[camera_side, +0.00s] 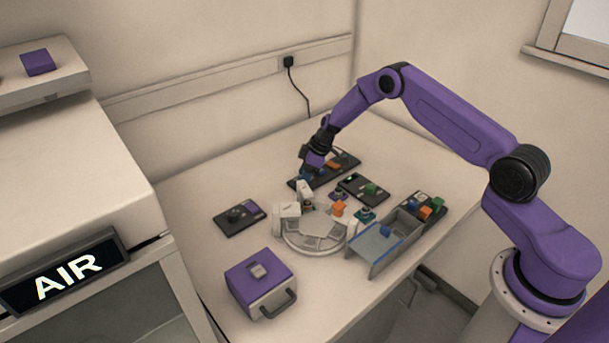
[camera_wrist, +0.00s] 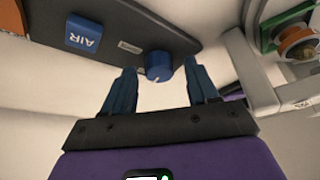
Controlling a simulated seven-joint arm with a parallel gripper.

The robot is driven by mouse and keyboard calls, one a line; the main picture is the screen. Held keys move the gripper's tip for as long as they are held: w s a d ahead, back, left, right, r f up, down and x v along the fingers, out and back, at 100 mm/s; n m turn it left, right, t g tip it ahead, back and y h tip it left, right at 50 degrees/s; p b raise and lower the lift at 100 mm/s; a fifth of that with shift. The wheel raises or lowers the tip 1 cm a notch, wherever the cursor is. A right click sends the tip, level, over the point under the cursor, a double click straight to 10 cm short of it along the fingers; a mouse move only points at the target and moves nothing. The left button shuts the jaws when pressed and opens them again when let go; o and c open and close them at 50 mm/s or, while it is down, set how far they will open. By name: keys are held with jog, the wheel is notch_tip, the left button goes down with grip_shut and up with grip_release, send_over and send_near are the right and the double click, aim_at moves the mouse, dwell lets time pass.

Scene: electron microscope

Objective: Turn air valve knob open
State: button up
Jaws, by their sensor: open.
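The air valve knob (camera_wrist: 158,66) is a small blue round knob with a pale pointer mark, at the end of a dark panel (camera_wrist: 125,22) in the wrist view. A blue block lettered AIR (camera_wrist: 84,33) sits on the same panel. My gripper (camera_wrist: 161,78) is open, with one blue finger on each side of the knob in the picture. I cannot tell whether the fingers touch it. In the side view my gripper (camera_side: 310,166) is over the long dark panel (camera_side: 337,168) towards the back of the table, and I cannot make out the knob there.
A round light stage (camera_side: 316,244) stands in front of my gripper. A dark panel with a black knob (camera_side: 240,217) lies to the left, a purple case (camera_side: 260,283) at the front, and a grey tray (camera_side: 385,240) to the right. A lit AIR sign (camera_side: 65,275) is on the cabinet.

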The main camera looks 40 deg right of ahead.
jog(key=shift+c, duration=0.3)
jog(key=c, duration=1)
jog(key=shift+m, duration=0.4)
jog(key=m, duration=0.1)
jog(key=m+h, duration=0.1)
jog(key=m, duration=0.1)
jog(key=shift+s+a+m+t, duration=0.15)
jog(key=shift+m+t, duration=0.15)
jog(key=shift+t, duration=0.1)
jog(key=m+h, duration=0.2)
jog(key=m, duration=0.3)
jog(key=shift+a, duration=0.15)
jog(key=m+h, duration=0.2)
jog(key=m, duration=0.2)
jog(key=shift+f, duration=0.1)
jog(key=shift+a+m+g+h, duration=0.1)
jog(key=shift+m+g+h, duration=0.15)
jog(key=shift+m, duration=0.85)
jog(key=shift+a+m+g+h, duration=0.15)
jog(key=shift+m+h, duration=0.2)
jog(key=shift+m, duration=0.75)
jog(key=shift+d, duration=0.1)
